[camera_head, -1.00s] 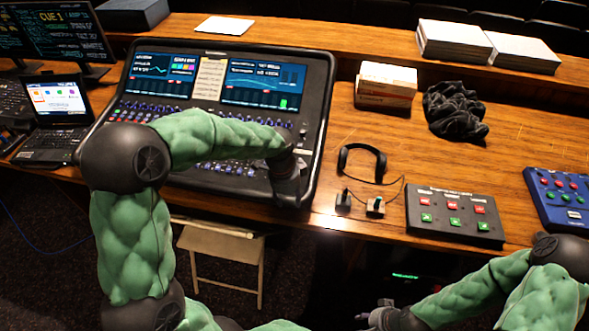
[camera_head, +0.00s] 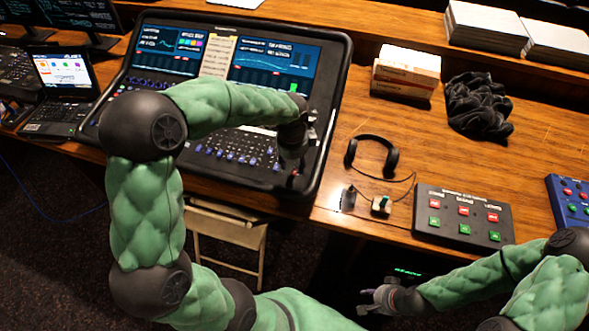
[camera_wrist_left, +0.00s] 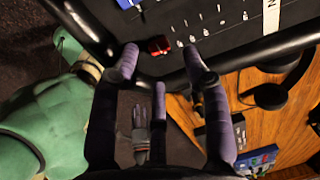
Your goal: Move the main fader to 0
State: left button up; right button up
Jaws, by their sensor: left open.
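The mixing desk (camera_head: 334,105) is a black console with screens and blue faders. A red fader cap (camera_wrist_left: 160,45), apparently the main fader, stands near the desk's front edge in the left wrist view, beside white scale marks. My left gripper (camera_head: 292,168) is over the desk's front right corner. In the left wrist view its purple fingers (camera_wrist_left: 162,62) are spread, with the red cap in the gap beyond the tips; I cannot tell whether they touch it. The gripper mostly hides this spot in the head view. My right gripper (camera_head: 364,300) hangs low before the table, fingers apart and empty.
Headphones (camera_head: 372,152) and small connectors (camera_head: 380,205) lie right of the desk. A button box (camera_head: 464,215) stands further right, with a white box (camera_head: 406,70) and black cloth (camera_head: 478,107) behind. A laptop (camera_head: 62,90) is at left. A folding chair (camera_head: 228,225) stands below.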

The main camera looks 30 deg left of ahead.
aim_at(294, 171)
pick_arm(q)
jog(key=shift+w+f+b, duration=0.2)
jog(key=shift+f+b, duration=0.15)
jog(key=shift+f, duration=1.5)
jog(key=shift+c, duration=0.3)
grip_shut()
